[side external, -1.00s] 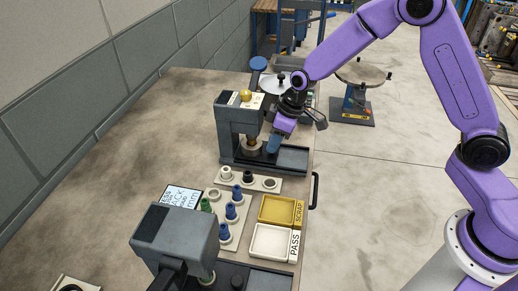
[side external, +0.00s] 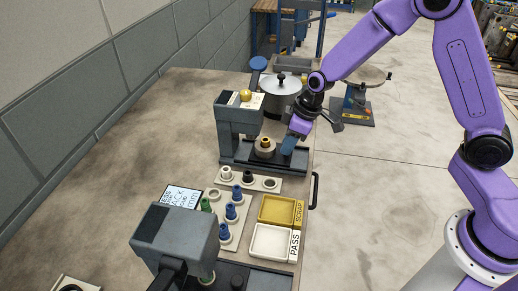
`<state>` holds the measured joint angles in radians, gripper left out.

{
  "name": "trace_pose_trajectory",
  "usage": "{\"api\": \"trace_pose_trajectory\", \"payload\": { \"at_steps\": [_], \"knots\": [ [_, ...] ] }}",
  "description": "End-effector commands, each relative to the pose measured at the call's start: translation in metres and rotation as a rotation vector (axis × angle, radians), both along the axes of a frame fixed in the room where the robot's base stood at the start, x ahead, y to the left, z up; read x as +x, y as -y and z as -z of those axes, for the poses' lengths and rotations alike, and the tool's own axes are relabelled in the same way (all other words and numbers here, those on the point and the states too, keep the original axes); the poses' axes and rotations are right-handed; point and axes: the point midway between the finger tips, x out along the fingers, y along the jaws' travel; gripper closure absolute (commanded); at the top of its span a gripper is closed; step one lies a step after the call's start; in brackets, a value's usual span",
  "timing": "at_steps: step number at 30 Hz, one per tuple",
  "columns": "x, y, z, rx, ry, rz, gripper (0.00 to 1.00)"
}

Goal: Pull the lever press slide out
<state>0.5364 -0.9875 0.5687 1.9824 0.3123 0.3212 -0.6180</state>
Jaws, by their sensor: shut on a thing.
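The lever press (side external: 236,122) stands toward the back of the bench, a dark grey frame with a yellow knob (side external: 245,95) on top. Its slide carries a round tan holder (side external: 264,148) with a brass-coloured piece upright in it. The holder sits on the dark base track (side external: 240,158), to the right of the press column and out from under the head. My gripper (side external: 287,148) reaches down at the right of the holder, with its fingers low over the track. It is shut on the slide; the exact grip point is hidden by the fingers.
A yellow SCRAP tray (side external: 262,217) and a white PASS tray (side external: 255,252) lie in front. Racks with blue, green, white and black pieces (side external: 231,212) stand left of them. A second grey press (side external: 175,235) is nearest the camera. A lidded metal pot (side external: 283,98) stands behind.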

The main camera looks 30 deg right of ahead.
Motion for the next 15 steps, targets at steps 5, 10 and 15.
{"api": "trace_pose_trajectory", "payload": {
  "at_steps": [5, 10, 15],
  "knots": [
    [-0.0012, 0.0009, -0.0004, 0.001, 0.001, 0.000, 0.97],
    [-0.0010, 0.0007, -0.0003, 0.001, 0.001, 0.000, 0.97],
    [-0.0035, 0.0032, -0.0003, 0.001, 0.001, 0.000, 0.97]
  ]
}}
